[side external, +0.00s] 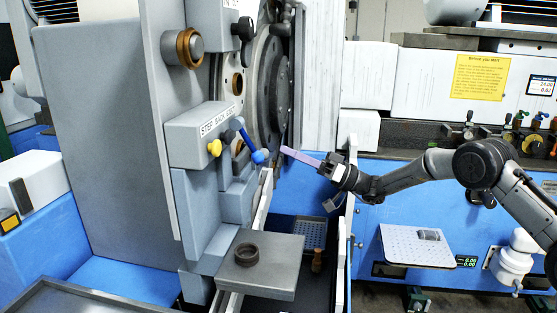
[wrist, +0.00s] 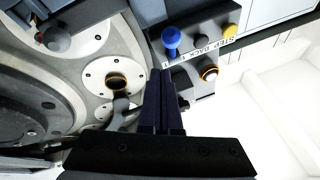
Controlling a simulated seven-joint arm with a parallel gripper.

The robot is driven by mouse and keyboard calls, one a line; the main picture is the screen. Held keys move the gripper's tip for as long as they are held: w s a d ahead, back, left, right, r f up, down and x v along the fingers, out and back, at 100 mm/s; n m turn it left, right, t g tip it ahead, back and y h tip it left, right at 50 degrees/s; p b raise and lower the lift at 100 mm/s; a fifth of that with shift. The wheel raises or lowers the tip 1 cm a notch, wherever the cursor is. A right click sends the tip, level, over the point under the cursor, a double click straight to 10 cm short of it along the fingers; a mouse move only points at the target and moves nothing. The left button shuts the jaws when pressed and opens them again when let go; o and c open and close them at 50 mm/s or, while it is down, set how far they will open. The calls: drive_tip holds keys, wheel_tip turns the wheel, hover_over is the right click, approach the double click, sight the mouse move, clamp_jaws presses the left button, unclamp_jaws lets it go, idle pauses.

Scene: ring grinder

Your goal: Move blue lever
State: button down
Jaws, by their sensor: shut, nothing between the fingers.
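The blue lever (side external: 247,141) sticks out of the grey "STEP BACK" box on the machine. It slants down to the right and ends in a blue ball. In the wrist view the blue lever (wrist: 171,41) shows nearly end-on, just beyond and slightly right of my fingertips. My gripper (side external: 285,151) is shut and empty, to the right of the lever's ball, with a small gap in the side view. In the wrist view my gripper (wrist: 160,72) has its two dark fingers together. I cannot tell the exact depth between fingertips and lever.
A yellow knob (side external: 214,148) sits on the same box (side external: 203,130), left of the lever. The large round wheel (side external: 272,80) stands behind. A grey table (side external: 275,278) with a dark ring (side external: 246,254) lies below. Open space lies right of the lever.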

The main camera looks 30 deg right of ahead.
drive_tip(key=s+d+f, duration=0.3)
drive_tip(key=d+f, duration=0.2)
drive_tip(key=f, duration=0.2)
drive_tip(key=shift+s+f, duration=0.2)
drive_tip(key=shift+f, duration=0.2)
idle(0.7)
